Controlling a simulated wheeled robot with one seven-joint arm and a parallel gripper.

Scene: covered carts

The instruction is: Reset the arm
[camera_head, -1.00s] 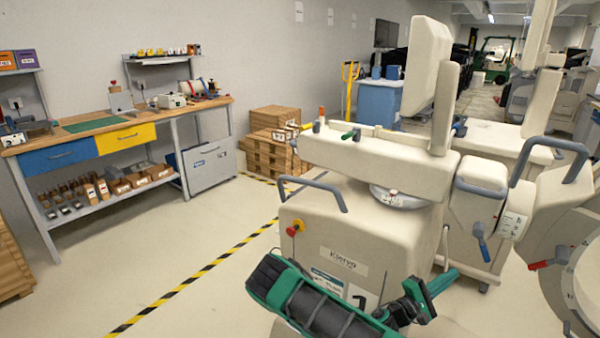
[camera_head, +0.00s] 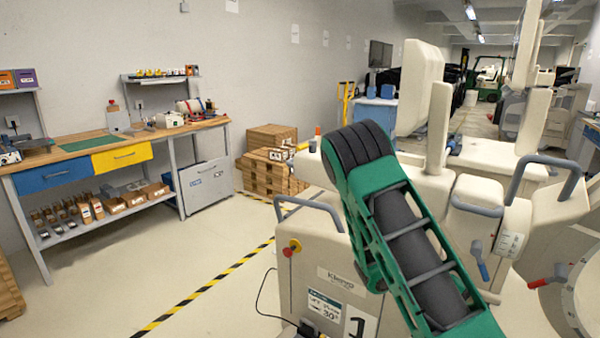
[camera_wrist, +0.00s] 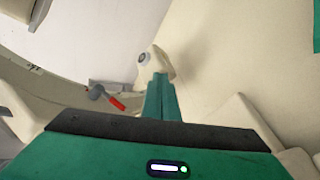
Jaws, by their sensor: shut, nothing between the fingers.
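My green and black arm (camera_head: 410,240) rises through the lower middle of the head view, in front of the nearest cream cart (camera_head: 315,275). It hides part of that cart's top and front. My gripper (camera_wrist: 160,82) shows in the wrist view as green fingers close together, with nothing between them. The gripper itself cannot be made out in the head view. A red-tipped lever (camera_wrist: 117,103) appears left of the fingers in the wrist view, and pale surfaces lie beyond them.
More cream equipment with a grey handle (camera_head: 545,165) crowds the right side. A workbench (camera_head: 70,165) stands against the left wall, with stacked wooden crates (camera_head: 270,175) beyond it. Open floor with a yellow-black stripe (camera_head: 215,280) lies between bench and cart.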

